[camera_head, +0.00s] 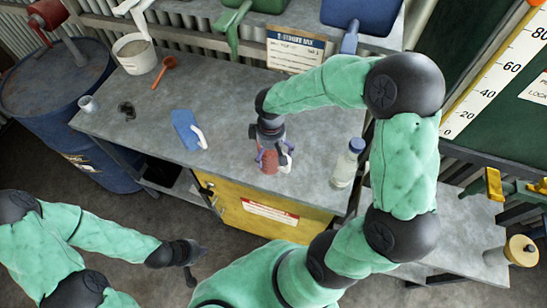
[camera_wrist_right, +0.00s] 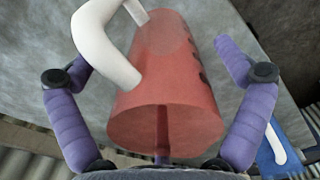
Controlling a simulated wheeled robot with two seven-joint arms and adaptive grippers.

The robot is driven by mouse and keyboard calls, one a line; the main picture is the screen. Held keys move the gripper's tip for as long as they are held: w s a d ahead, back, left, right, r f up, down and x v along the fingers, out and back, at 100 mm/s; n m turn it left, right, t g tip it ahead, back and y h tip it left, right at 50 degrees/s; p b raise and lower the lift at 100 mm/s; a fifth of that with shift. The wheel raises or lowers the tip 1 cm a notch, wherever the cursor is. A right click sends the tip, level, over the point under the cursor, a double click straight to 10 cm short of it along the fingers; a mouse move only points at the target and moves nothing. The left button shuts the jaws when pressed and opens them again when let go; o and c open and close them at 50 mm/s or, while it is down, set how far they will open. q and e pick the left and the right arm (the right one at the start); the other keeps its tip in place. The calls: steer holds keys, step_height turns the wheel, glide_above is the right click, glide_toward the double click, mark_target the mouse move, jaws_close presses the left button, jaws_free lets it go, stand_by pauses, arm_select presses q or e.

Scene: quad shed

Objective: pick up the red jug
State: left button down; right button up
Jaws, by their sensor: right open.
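The red jug (camera_head: 269,165) is on the grey workbench near its front edge, partly hidden under my right gripper (camera_head: 271,152). In the right wrist view the red jug (camera_wrist_right: 165,90) fills the middle, its white handle (camera_wrist_right: 108,45) on the upper left. The purple fingers of my right gripper (camera_wrist_right: 160,115) are open, one on each side of the jug, with gaps showing between them and its wall. My left gripper (camera_head: 190,274) hangs low over the floor, away from the bench; its fingers are too small to read.
A blue item with a white handle (camera_head: 187,130) lies left of the jug, and a clear bottle with a blue cap (camera_head: 346,165) stands to the right. An orange spoon (camera_head: 164,71), a white bucket (camera_head: 136,55) and a small clear cup (camera_head: 89,104) are further left. A yellow cabinet (camera_head: 235,205) is below.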

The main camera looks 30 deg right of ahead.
steer(key=c, duration=1.2)
steer(key=shift+s, duration=0.1)
